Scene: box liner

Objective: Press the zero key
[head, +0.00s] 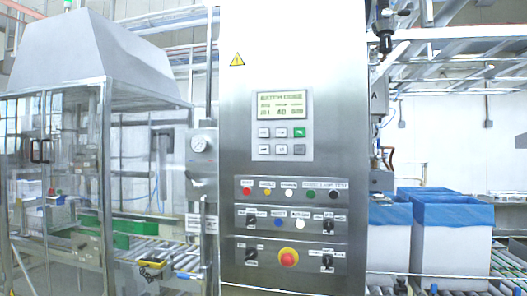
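A grey control panel (282,200) on a steel cabinet faces me in the middle of the head view. Its keypad (282,141) has two rows of small keys below a lit display (281,105). The display's top line seems to read "BATCH CODE"; the lines below are too small to read surely. The key markings are too small to read, so I cannot tell which is the zero key. My gripper is not in view.
Below the keypad are coloured buttons (247,191), black selector switches (251,254) and a red emergency stop (288,257). A glazed enclosure (104,180) stands left. Blue-lined boxes (453,245) stand on a roller conveyor (508,262) at right. The panel front looks unobstructed.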

